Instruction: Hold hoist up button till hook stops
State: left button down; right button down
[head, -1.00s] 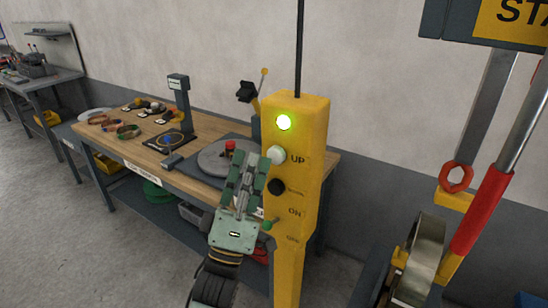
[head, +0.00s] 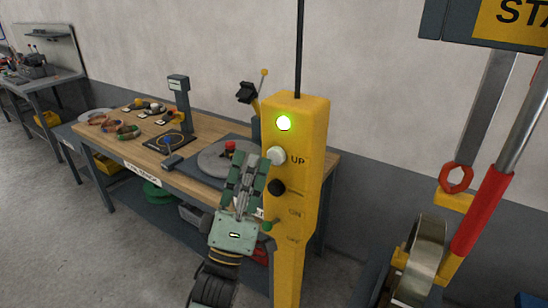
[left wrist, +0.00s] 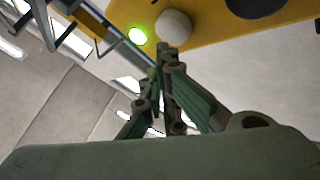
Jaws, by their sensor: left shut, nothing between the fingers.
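A yellow hoist pendant (head: 305,160) hangs upright from a black cable, with a lit green lamp (head: 284,123) at its top. Its white UP button (head: 277,155) is below the lamp and shows in the left wrist view (left wrist: 174,26). A black button (head: 276,187) sits below it. My left gripper (head: 256,157) is shut and empty, its fingertips at the UP button's left edge. In the left wrist view the fingertips (left wrist: 168,48) overlap the button's lower edge; I cannot tell whether they press it. I cannot make out the hook. My right gripper is out of view.
A wooden-topped workbench (head: 150,155) with a grey disc (head: 212,160), a stand (head: 180,105) and several copper coils lies behind the pendant. Right are a red ring (head: 456,179), red-sleeved bar (head: 483,210) and metal coil (head: 428,265).

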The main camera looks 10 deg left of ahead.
pick_arm(q)
jog(key=shift+w, duration=0.1)
jog(key=shift+w+d, duration=0.15)
jog(key=shift+w, duration=0.15)
dwell(0.5)
